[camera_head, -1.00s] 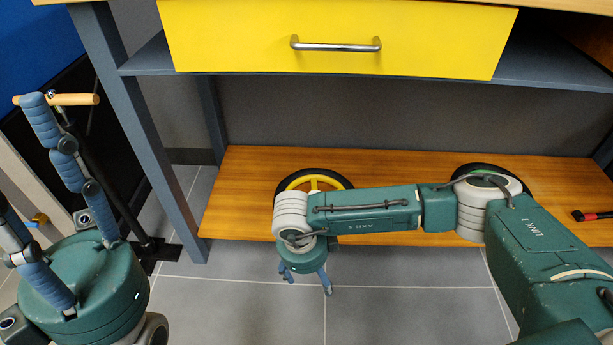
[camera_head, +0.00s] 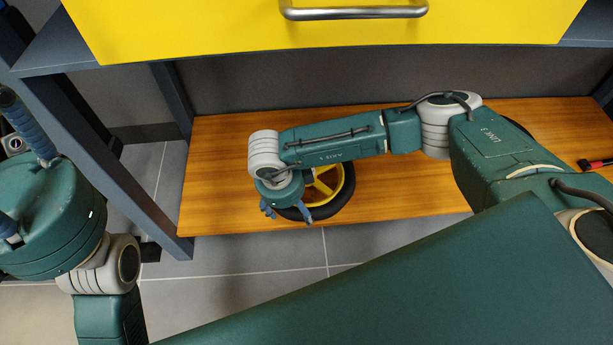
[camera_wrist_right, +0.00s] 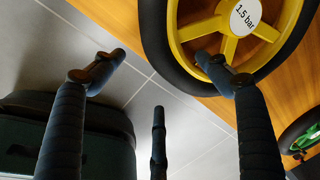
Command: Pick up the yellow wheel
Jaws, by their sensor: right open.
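The yellow wheel (camera_head: 326,183) with a black tyre lies flat on the wooden lower shelf, near its front edge. My right wrist hides its left part in the head view. In the right wrist view the yellow wheel (camera_wrist_right: 222,27) carries a white "1.5 bar" hub label. My right gripper (camera_head: 287,213) is open and empty at the wheel's front left. In the wrist view one finger of the right gripper (camera_wrist_right: 160,62) overlaps the rim and spokes; the others show over the floor. Contact cannot be told. My left gripper (camera_head: 22,170) is cut off at the left edge.
The wooden shelf (camera_head: 222,170) is bare left of the wheel. A yellow drawer (camera_head: 200,25) with a metal handle overhangs it. A table leg (camera_head: 90,160) stands at left. A green wheel (camera_wrist_right: 302,130) lies right, and a red-and-black tool (camera_head: 596,163) farther right.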

